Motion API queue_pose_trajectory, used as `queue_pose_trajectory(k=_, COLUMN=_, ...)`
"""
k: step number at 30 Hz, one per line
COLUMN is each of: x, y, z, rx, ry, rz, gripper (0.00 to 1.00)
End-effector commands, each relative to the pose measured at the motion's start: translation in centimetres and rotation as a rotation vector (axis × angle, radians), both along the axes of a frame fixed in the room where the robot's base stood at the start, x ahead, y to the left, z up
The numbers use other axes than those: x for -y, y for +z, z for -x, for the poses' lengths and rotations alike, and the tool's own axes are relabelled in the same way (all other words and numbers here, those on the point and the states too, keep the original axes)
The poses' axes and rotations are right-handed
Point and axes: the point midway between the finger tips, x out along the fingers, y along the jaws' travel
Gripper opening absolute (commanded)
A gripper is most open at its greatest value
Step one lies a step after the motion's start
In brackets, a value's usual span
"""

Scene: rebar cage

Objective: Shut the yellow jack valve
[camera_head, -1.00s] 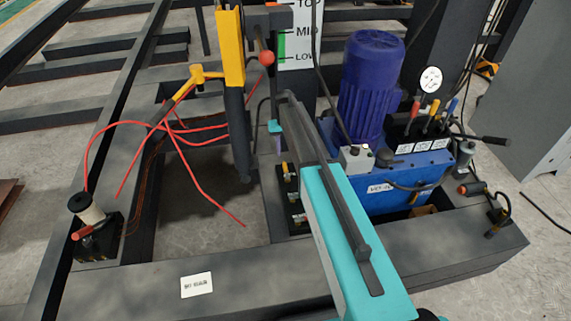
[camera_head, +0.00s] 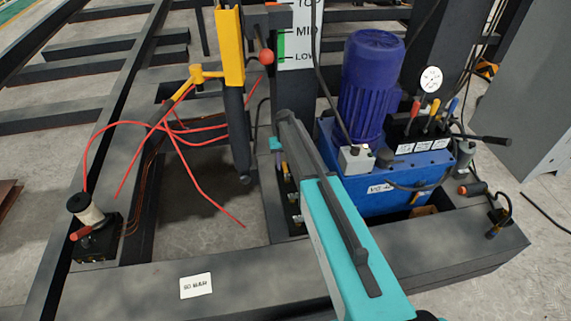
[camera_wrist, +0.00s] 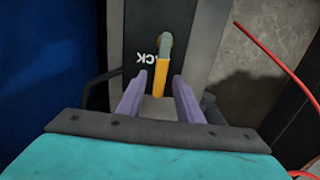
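The yellow jack valve (camera_wrist: 161,70) shows in the wrist view as a yellow lever with a metallic upper end, on a dark plate with partly visible white lettering ending in "CK". My gripper (camera_wrist: 158,84) has two purple fingers, open, one on each side of the lever. A gap shows between each finger and the lever, so neither visibly touches it. In the head view, the dark valve block (camera_head: 296,216) stands left of my teal arm, with several small handles partly hidden. My fingers cannot be made out there.
A blue pump unit (camera_head: 368,195) with a blue motor (camera_head: 370,85) stands right of my arm. A yellow jack column (camera_head: 230,45) stands left of the valve block. Red hoses (camera_head: 190,175) hang at the left. A dark frame beam (camera_head: 240,275) crosses the front.

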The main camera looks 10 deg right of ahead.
Motion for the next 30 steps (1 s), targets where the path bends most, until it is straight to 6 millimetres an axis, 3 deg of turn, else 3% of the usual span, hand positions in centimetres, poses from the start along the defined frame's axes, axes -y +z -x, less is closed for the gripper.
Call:
queue_pose_trajectory(k=2, x=-0.01, y=0.0, z=0.0, rx=0.0, ry=0.0, rz=0.0, gripper=0.31)
queue_pose_trajectory(k=8, x=-0.01, y=0.01, z=0.01, rx=0.0, ry=0.0, rz=0.0, gripper=0.0)
queue_pose_trajectory(k=20, x=-0.06, y=0.05, z=0.01, rx=0.0, ry=-0.013, rz=0.0, gripper=0.0)
queue_pose_trajectory(k=30, x=-0.37, y=0.15, z=0.07, rx=-0.001, ry=-0.139, rz=-0.003, gripper=0.0)
